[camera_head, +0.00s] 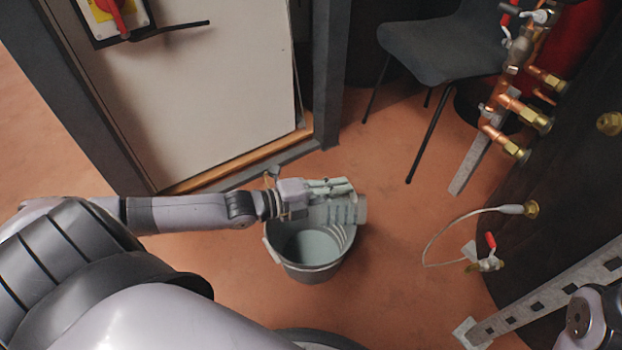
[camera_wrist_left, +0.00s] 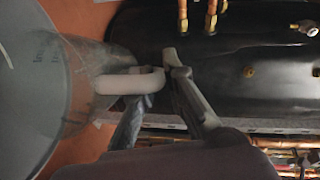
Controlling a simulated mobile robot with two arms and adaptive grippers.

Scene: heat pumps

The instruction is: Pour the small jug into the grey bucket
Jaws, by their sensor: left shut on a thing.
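The grey bucket (camera_head: 308,268) stands on the floor in the middle of the head view. Its pale grey-green inside shows, but I cannot tell whether it holds liquid. My left gripper (camera_head: 325,187) is above the bucket's far side, shut on the handle of the small jug (camera_head: 345,213). The jug is clear with printed marks and hangs over the bucket, seemingly tilted; its contents are unclear. In the left wrist view, the pale jug handle (camera_wrist_left: 130,82) is at the fingers of my left gripper (camera_wrist_left: 155,100). My right gripper is not in view.
A dark chair (camera_head: 445,48) stands at the back. Copper pipes with brass valves (camera_head: 525,110) and a dark tank (camera_head: 560,180) fill the right side. A thin hose (camera_head: 450,228) hangs there. A white panel (camera_head: 205,95) stands behind my left arm. Orange floor around the bucket is clear.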

